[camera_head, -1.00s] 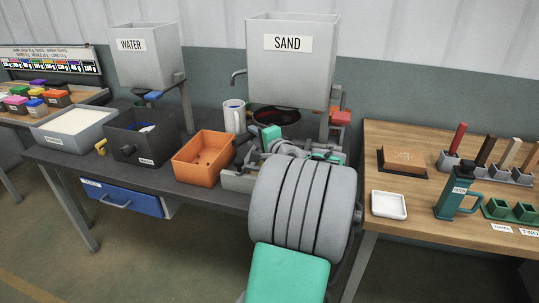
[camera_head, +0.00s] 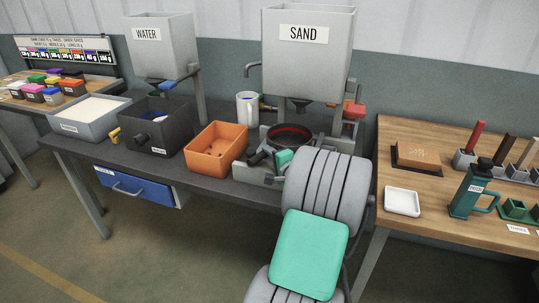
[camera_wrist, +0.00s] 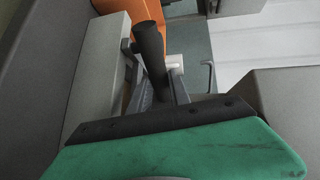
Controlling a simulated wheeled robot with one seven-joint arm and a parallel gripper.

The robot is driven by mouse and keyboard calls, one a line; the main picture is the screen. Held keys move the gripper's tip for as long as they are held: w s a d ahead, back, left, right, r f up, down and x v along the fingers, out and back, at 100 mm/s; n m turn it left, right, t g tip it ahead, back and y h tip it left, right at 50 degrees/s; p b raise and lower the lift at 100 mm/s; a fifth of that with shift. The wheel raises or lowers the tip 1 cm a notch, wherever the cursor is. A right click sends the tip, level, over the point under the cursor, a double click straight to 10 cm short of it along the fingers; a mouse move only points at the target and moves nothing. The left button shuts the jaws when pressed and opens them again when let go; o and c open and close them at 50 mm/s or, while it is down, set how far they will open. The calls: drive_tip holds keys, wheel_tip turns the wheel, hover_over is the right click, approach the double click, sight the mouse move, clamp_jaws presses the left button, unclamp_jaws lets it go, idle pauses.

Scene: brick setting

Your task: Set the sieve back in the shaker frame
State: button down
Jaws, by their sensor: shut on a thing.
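The sieve (camera_head: 290,134) is a round dark pan with a red inside, below the sand hopper in the head view. It is low at the grey shaker frame (camera_head: 247,173); I cannot tell whether it is seated or just above. My gripper (camera_head: 268,157) is shut on the sieve's dark handle, at the front of the frame. In the wrist view the dark handle (camera_wrist: 150,50) stands between the fingers of my gripper (camera_wrist: 160,85). My own arm hides the frame's right part, and the sieve's pan is not clear in the wrist view.
An orange bin (camera_head: 216,150) stands just left of the frame. A dark bin (camera_head: 153,127) is further left. A wooden table (camera_head: 420,158) is at the right.

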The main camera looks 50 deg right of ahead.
drive_tip(key=shift+f, duration=0.1)
drive_tip(key=c, duration=1.2)
unclamp_jaws()
drive_tip(key=shift+f, duration=0.1)
